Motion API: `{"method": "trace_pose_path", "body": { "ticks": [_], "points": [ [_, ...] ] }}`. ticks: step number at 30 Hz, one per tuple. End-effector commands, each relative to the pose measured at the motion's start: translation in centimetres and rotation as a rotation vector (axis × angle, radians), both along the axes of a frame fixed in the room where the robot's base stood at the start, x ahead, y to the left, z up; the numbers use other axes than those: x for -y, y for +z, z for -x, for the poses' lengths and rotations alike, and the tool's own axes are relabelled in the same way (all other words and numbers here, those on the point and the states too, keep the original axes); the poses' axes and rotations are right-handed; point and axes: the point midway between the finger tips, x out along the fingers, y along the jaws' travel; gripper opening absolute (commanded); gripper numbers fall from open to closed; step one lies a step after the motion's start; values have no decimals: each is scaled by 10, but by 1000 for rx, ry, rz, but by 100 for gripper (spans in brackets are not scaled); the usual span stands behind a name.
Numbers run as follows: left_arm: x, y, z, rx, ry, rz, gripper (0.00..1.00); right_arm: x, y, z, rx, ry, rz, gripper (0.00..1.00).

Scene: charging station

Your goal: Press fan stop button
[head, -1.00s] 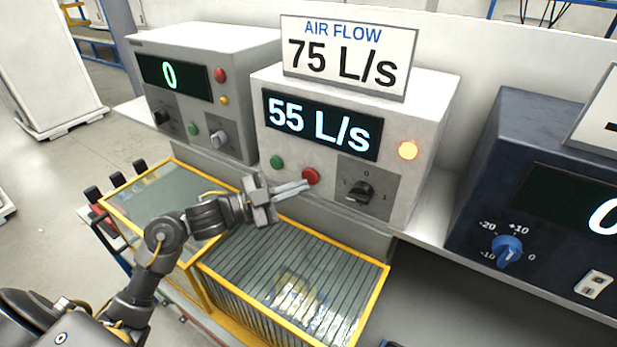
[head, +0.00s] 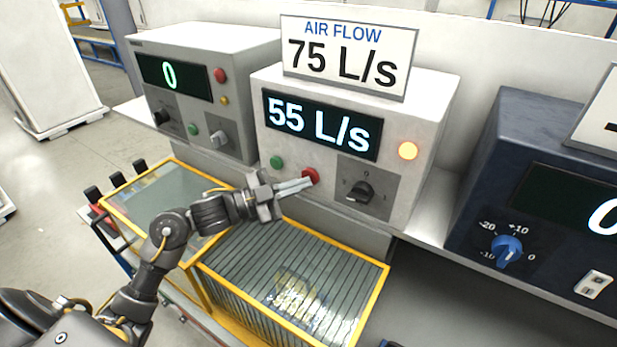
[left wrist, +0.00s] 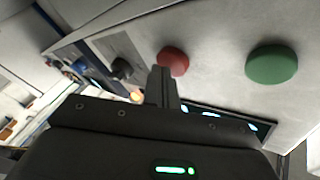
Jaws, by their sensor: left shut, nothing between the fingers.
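The red button (head: 311,175) is on the front of the middle light-grey fan box (head: 430,110), whose display (head: 322,124) reads 55 L/s. A green button (head: 277,162) is to its left and a black knob (head: 359,191) to its right. My left gripper (head: 308,183) is shut and empty, its fingertips at the lower edge of the red button; I cannot tell whether they touch. In the left wrist view the red button (left wrist: 173,61) is just beyond the fingertips (left wrist: 161,72), with the green button (left wrist: 272,64) beside it. The right gripper is not in view.
An orange lamp (head: 408,151) is lit on the fan box. A sign (head: 348,58) on top reads AIR FLOW 75 L/s. A similar grey box (head: 205,60) stands left, a dark box (head: 530,130) right. Yellow-framed glass-topped units (head: 300,270) lie below the arm.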

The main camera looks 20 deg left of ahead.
Motion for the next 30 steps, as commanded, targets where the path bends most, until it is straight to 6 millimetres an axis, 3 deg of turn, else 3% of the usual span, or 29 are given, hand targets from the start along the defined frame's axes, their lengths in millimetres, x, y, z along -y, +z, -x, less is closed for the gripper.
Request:
{"method": "trace_pose_path", "body": {
  "ticks": [19, 30],
  "points": [
    [1, 0, -4, -1, 1, -1, 0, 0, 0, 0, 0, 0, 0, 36],
    [-2, 0, 10, -1, 1, -1, 0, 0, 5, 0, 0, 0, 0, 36]
  ]
}}
